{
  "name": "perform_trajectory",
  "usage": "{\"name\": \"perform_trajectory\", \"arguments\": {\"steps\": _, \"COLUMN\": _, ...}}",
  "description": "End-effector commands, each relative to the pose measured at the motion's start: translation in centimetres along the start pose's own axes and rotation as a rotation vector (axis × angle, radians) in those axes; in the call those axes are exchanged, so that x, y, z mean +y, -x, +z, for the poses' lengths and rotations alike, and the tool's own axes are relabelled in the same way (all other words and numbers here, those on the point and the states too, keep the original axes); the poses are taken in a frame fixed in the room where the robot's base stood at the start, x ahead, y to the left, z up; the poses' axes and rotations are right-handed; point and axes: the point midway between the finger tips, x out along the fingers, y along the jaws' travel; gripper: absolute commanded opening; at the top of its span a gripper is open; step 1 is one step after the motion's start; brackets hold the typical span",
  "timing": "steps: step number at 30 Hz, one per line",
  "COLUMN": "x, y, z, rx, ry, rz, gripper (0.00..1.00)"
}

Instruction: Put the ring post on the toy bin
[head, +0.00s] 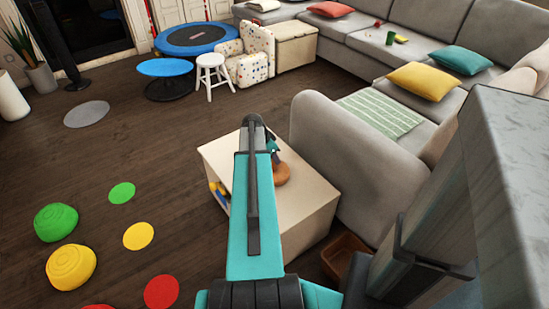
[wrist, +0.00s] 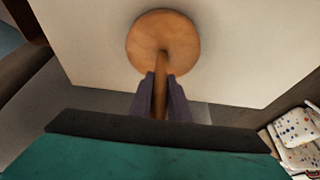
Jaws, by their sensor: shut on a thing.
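The ring post (wrist: 163,40) is a round wooden disc with a thin upright post. In the wrist view my gripper (wrist: 161,98) is shut around the post. In the head view the ring post (head: 283,174) shows just right of my arm, over the top of a cream cabinet, and my gripper (head: 271,147) is partly hidden by my arm. I cannot tell whether the disc touches the cabinet top. A beige lidded box (head: 296,47), possibly the toy bin, stands at the back between the spotted armchair and the sofa; its top looks clear.
The cream cabinet (head: 310,205) holds coloured things on its open side. A grey sofa (head: 325,140) stands right of it, with a brown open box (head: 343,255) near its front. Stepping stones (head: 70,266) and coloured discs lie at the left. A white stool (head: 212,72) stands before the trampoline (head: 190,38).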

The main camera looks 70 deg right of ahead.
Motion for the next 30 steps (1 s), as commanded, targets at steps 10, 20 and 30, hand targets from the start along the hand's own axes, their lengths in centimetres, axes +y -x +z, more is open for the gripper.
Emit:
{"name": "perform_trajectory", "arguments": {"steps": 10, "x": 0.0, "y": -0.2, "z": 0.1, "rx": 0.0, "ry": 0.0, "rz": 0.0, "gripper": 0.21}}
{"name": "perform_trajectory", "arguments": {"steps": 20, "x": 0.0, "y": -0.2, "z": 0.0, "rx": 0.0, "ry": 0.0, "rz": 0.0, "gripper": 0.35}}
{"name": "perform_trajectory", "arguments": {"steps": 30, "x": 0.0, "y": 1.3, "z": -0.1, "rx": 0.001, "ry": -0.001, "rz": -0.001, "gripper": 0.35}}
